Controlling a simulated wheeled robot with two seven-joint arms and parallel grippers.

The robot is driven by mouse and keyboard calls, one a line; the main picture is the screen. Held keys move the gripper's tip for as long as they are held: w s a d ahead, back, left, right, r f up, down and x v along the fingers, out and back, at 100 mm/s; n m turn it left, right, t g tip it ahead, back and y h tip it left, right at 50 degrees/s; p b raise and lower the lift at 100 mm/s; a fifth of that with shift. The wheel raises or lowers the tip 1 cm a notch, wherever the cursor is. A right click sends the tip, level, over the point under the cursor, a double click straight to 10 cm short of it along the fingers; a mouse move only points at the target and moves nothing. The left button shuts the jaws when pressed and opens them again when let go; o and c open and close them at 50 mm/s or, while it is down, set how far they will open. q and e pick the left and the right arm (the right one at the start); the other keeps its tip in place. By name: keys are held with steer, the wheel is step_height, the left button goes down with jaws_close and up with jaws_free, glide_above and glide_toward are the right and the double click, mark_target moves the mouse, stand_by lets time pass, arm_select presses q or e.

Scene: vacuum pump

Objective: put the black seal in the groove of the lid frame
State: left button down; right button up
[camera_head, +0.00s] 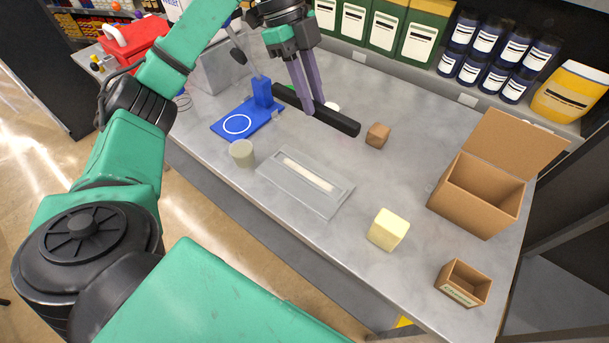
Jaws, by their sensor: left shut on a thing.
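The black seal (337,119) is a long dark bar. My left gripper (313,106) is shut on it near its middle and holds it tilted, its right end lower in the picture, behind the lid frame. The lid frame (334,198) is a flat grey rectangular plate lying on the table, with a pale elongated strip in its middle. The seal and the frame are apart in the picture. My right gripper is not in view.
On the grey table (400,185) a blue stand (225,128) and a small round cup (242,153) are left of the frame. A brown block (377,135), a yellow block (388,229), an open cardboard box (470,205) and a small box (458,293) are right.

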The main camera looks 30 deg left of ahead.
arm_select(q)
steer(key=f, duration=0.2)
steer(key=a+f+b, duration=0.1)
steer(key=f, duration=0.7)
steer(key=f+p, duration=0.1)
steer(key=f, duration=0.9)
steer(key=shift+w+a+f, duration=0.2)
steer(key=shift+w+a, duration=0.05)
steer(key=shift+a, duration=0.1)
steer(key=shift+w+f, duration=0.1)
steer(key=shift+f, duration=0.1)
steer(key=c, duration=0.7)
jaws_free()
steer(key=shift+c, duration=0.2)
steer(key=shift+r, duration=0.25)
steer(key=shift+a+r, duration=0.15)
steer(key=shift+r, duration=0.15)
steer(key=b+v, duration=0.2)
steer(key=v, duration=0.9)
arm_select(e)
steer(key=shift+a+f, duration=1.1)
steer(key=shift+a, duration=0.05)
